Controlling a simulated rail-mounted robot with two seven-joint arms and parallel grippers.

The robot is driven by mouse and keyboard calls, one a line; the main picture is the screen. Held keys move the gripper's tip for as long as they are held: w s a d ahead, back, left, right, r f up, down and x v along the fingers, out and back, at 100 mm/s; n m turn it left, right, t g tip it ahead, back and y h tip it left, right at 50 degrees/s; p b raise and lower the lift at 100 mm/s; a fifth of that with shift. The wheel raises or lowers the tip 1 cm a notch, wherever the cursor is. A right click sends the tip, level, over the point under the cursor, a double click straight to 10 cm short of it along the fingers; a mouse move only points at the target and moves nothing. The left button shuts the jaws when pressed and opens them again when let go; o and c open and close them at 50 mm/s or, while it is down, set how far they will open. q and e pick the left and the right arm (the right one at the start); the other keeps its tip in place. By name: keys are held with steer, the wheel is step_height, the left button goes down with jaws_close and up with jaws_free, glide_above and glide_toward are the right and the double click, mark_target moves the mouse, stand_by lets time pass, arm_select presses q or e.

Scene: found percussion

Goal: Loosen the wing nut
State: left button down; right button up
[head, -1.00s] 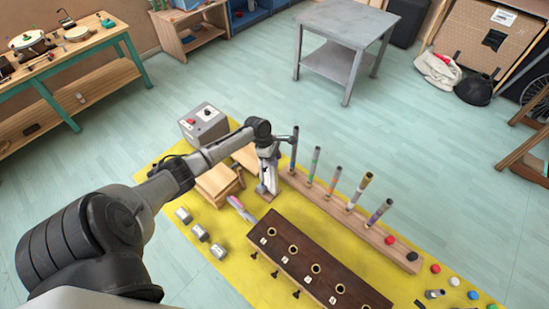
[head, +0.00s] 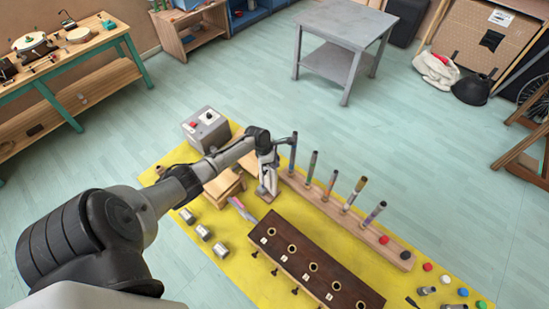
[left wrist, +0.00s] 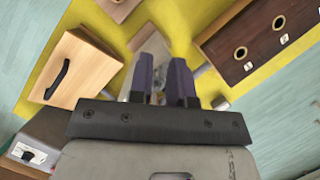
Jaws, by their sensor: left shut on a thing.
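My left gripper (head: 268,188) points down near the left end of the wooden rack that holds upright tubes. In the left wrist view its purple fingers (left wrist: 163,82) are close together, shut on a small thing. The fingers hide that thing, so I cannot make out whether it is the wing nut. A pale and grey piece (left wrist: 146,46) shows just beyond the fingertips. Small dark pegs (head: 274,271) stick out along the front of the dark wooden block (head: 318,252); their shape is too small to tell. My right gripper is not in view.
The yellow mat (head: 205,262) also bears a grey control box (head: 205,127), the tube rack (head: 335,208), several metal weights (head: 204,232) and coloured caps (head: 428,267). A wooden box with a black handle (left wrist: 75,68) is close left of the gripper.

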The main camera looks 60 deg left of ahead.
arm_select(q)
steer(key=shift+r+n, duration=0.1)
steer(key=shift+n, duration=0.2)
steer(key=shift+r+n+y+p, duration=0.25)
steer(key=shift+n+p, duration=0.25)
steer(key=shift+p, duration=0.7)
steer(key=shift+w+f+n+t, duration=0.1)
steer(key=shift+f+n+t, duration=0.2)
steer(key=shift+n, duration=0.1)
steer(key=shift+a+n+y, duration=0.3)
steer(key=shift+n+y, duration=0.25)
steer(key=shift+n, duration=0.55)
